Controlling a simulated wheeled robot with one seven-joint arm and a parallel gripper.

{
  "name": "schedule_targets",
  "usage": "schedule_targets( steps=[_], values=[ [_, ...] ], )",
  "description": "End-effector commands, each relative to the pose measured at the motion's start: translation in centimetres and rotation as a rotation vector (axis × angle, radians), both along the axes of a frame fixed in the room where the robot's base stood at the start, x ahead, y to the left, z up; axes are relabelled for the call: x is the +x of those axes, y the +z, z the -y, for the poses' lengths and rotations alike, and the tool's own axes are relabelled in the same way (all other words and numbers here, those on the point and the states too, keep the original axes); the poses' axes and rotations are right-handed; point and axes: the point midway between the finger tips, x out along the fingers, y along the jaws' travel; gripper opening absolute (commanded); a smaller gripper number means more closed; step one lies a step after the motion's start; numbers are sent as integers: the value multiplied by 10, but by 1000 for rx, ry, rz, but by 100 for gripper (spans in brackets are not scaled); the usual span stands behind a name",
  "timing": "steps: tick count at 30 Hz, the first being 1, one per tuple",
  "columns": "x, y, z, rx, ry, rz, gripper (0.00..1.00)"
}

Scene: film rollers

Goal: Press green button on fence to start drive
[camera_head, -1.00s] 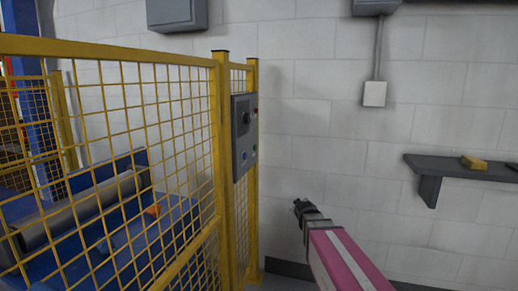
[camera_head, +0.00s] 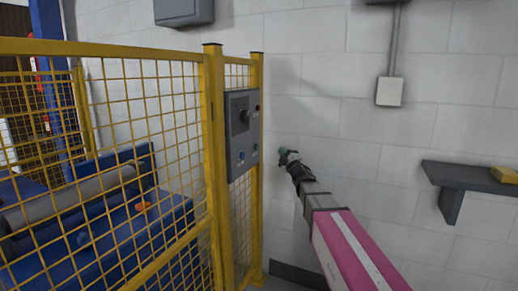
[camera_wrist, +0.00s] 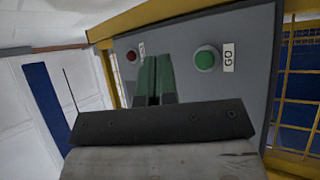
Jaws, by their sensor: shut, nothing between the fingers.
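The grey control panel (camera_head: 241,133) is mounted on the yellow fence (camera_head: 213,140). The green button (camera_wrist: 206,60) shows clearly in the wrist view beside a "GO" label; in the head view it is a small green spot (camera_head: 254,150) near the panel's right edge. A red button (camera_wrist: 131,56) sits left of it in the wrist view. My gripper (camera_head: 284,154) is shut and empty, just right of the panel in the head view. Its green fingertips (camera_wrist: 154,76) show in the wrist view, left of the green button. I see no contact with the button.
A black knob (camera_head: 244,115) and a blue button (camera_head: 241,155) are on the panel. Behind the fence mesh stands a blue machine with a grey roller (camera_head: 80,194). A dark shelf (camera_head: 470,178) with a yellow block (camera_head: 504,174) is on the white wall.

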Motion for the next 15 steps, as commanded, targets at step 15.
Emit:
schedule_targets(
  steps=[15],
  values=[
    [7, -1, -15, 0, -1, -3, 0]
  ],
)
